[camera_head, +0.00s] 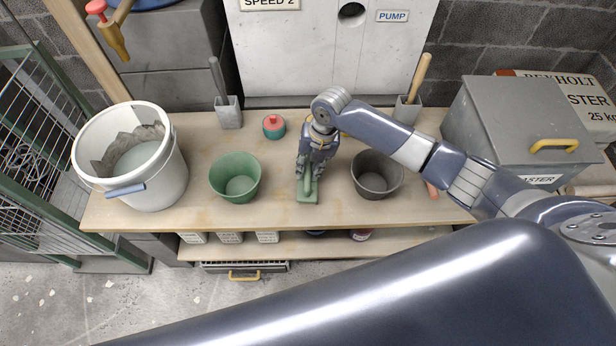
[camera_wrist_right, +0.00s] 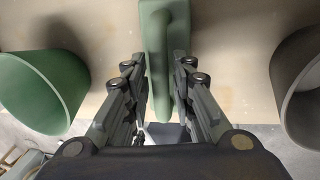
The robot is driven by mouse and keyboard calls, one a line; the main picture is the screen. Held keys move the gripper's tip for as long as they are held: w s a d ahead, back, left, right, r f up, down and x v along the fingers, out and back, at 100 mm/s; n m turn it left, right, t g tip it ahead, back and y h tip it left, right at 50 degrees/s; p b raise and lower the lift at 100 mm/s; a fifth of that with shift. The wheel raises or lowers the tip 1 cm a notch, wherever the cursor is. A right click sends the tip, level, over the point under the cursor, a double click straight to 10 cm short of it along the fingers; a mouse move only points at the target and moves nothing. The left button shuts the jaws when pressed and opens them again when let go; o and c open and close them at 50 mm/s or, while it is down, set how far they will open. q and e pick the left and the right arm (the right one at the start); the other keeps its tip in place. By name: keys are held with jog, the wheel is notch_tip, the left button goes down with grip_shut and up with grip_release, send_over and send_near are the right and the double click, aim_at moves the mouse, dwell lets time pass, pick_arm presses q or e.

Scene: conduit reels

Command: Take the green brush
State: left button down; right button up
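The green brush (camera_head: 307,196) lies on the wooden bench, near its front edge, between a green bucket and a grey bucket. Its block and raised handle (camera_wrist_right: 166,60) show in the right wrist view. My right gripper (camera_head: 307,172) reaches down over the brush from above. In the right wrist view its two fingers (camera_wrist_right: 159,68) stand apart on either side of the handle. The right-hand finger is close to the handle, and a gap shows on the left side. My left gripper is not in view.
The green bucket (camera_head: 236,185) stands left of the brush and the grey bucket (camera_head: 376,181) right. A white bucket (camera_head: 160,190) is at the bench's left end, a grey lidded bin (camera_head: 520,120) at the right. A small red-and-teal item (camera_head: 274,126) sits behind.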

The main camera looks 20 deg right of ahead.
jog(key=shift+w+a+f, duration=0.1)
jog(key=shift+f, duration=0.5)
grip_shut()
jog(key=shift+r, duration=0.2)
jog(key=shift+r, duration=0.3)
jog(key=r, duration=0.2)
jog(key=shift+s+a+r, duration=0.3)
jog(key=shift+r, duration=0.05)
jog(key=s+a+r, duration=0.1)
jog(key=s+a, duration=0.9)
jog(key=s, duration=0.1)
jog(key=shift+r+b, duration=0.2)
jog(key=shift+b, duration=0.15)
jog(key=shift+a, duration=0.1)
